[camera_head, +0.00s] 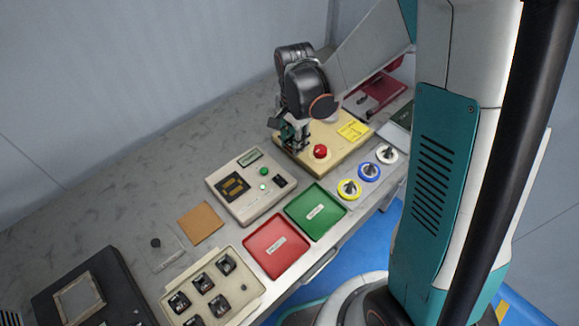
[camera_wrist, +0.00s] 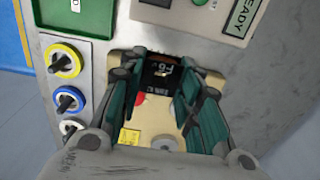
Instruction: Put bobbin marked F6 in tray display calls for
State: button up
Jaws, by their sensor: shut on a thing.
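My gripper (camera_head: 293,135) is over the left part of the cream board (camera_head: 288,152). In the wrist view its green-padded fingers (camera_wrist: 164,80) are shut on a dark bobbin (camera_wrist: 160,72), whose label reads F6. The bobbin is hard to make out in the head view, and I cannot tell whether it touches the board.
A red button (camera_head: 320,151) and yellow label (camera_head: 352,130) are on the board. A beige rack (camera_head: 212,288) holds several dark bobbins. An orange-brown pad (camera_head: 200,223) lies left of the tester.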

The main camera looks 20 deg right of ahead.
aim_at(293, 170)
notch_tip(293, 170, down, 11)
jog(key=b, duration=0.3)
jog(key=shift+r, duration=0.2)
jog(key=shift+f, duration=0.2)
jog(key=o, duration=1.1)
jog(key=shift+r, duration=0.1)
jog(key=shift+r, duration=0.1)
